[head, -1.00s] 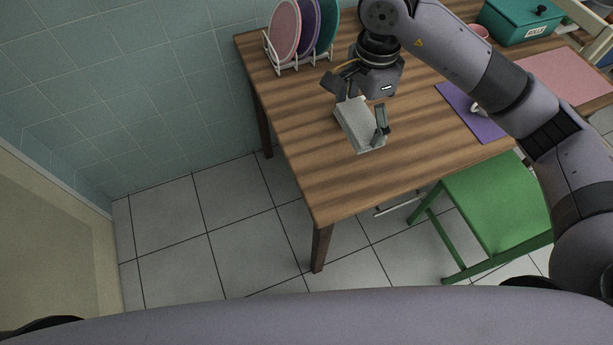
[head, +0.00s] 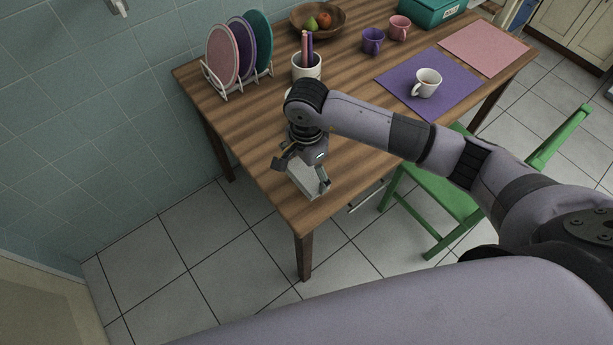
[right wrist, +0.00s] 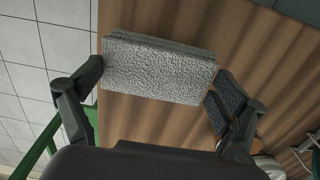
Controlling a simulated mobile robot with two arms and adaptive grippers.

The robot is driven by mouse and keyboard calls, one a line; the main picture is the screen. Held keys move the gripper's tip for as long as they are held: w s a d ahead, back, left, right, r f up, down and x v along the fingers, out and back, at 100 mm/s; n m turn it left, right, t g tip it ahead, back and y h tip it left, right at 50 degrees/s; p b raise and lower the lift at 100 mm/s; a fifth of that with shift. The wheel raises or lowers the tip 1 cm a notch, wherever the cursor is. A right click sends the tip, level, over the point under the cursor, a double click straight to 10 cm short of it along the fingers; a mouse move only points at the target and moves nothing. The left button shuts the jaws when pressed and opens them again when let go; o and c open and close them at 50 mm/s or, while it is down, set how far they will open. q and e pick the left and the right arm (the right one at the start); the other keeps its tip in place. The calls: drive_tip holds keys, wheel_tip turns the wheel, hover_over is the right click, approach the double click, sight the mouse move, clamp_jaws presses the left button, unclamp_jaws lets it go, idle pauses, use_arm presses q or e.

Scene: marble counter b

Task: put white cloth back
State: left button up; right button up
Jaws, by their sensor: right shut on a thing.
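The white cloth (head: 304,181) is a folded, textured block near the table's front left corner in the head view. It also shows large in the right wrist view (right wrist: 160,70). My right gripper (head: 302,172) is shut on it, with one finger at each short end; the fingers also show in the right wrist view (right wrist: 160,88). The cloth is over the wooden table (head: 255,125); I cannot tell whether it touches the top. The wrist hides part of the cloth in the head view. My left gripper is not in view.
A rack of plates (head: 240,55), a utensil cup (head: 307,68) and a fruit bowl (head: 317,20) stand at the back. A white cup (head: 426,83) stands on a purple mat (head: 440,105). A green chair (head: 440,190) is at the table's near side.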

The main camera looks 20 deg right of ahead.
sight(307, 180)
wheel_tip(307, 180, down, 4)
drive_tip(key=shift+f+p, duration=0.25)
drive_tip(key=shift+p, duration=0.05)
drive_tip(key=shift+f, duration=0.1)
drive_tip(key=shift+f, duration=0.15)
drive_tip(key=o, duration=0.8)
drive_tip(key=shift+o, duration=0.2)
